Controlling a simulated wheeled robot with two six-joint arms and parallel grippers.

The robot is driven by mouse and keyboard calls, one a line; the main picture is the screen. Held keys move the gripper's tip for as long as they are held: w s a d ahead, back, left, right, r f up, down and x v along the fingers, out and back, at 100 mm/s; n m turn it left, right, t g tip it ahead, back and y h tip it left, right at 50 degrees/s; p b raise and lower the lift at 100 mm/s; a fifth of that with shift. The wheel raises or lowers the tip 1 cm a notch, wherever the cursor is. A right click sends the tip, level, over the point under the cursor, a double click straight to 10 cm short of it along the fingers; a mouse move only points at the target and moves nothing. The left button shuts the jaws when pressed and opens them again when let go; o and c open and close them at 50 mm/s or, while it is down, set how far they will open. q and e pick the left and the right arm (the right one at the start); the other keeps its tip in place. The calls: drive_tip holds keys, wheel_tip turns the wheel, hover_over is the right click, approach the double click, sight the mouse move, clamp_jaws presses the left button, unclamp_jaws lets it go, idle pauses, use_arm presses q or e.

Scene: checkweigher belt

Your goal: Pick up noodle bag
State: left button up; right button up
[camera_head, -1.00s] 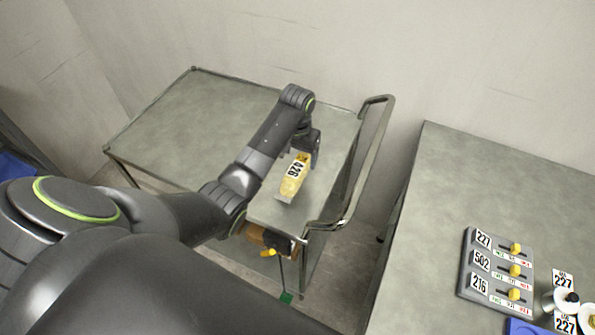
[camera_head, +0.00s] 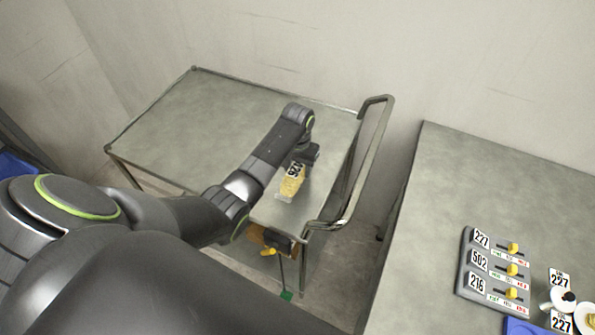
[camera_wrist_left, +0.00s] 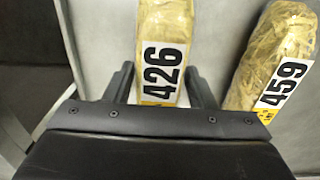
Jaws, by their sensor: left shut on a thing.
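A yellowish noodle bag (camera_head: 290,186) with a white number label lies on the metal cart top, under my left gripper (camera_head: 303,158). In the left wrist view the bag labelled 426 (camera_wrist_left: 164,22) lies between the two fingers of my left gripper (camera_wrist_left: 160,82), which is shut on its label end. A second similar bag labelled 459 (camera_wrist_left: 286,45) lies to its right, outside the fingers. In the head view my arm and gripper hide part of the cart top and the label end of the bag. My right gripper is not in view.
The metal cart (camera_head: 190,120) has a raised tube handle (camera_head: 372,160) close on the right of the gripper. Much of its top at the left is bare. A grey table (camera_head: 440,190) at the right carries a panel with number labels and yellow knobs (camera_head: 494,268).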

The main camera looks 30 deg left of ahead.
sight(297, 166)
use_arm(q)
drive_tip(key=shift+c, duration=0.9)
wheel_tip(297, 166, up, 8)
drive_tip(key=shift+w+r+b, duration=0.1)
drive_tip(key=shift+r+b, duration=0.1)
drive_tip(key=shift+b, duration=0.2)
drive_tip(key=shift+r+b, duration=0.2)
drive_tip(key=shift+b, duration=0.1)
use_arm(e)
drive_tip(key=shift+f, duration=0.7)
use_arm(q)
drive_tip(key=shift+f+b, duration=0.1)
drive_tip(key=shift+b, duration=0.3)
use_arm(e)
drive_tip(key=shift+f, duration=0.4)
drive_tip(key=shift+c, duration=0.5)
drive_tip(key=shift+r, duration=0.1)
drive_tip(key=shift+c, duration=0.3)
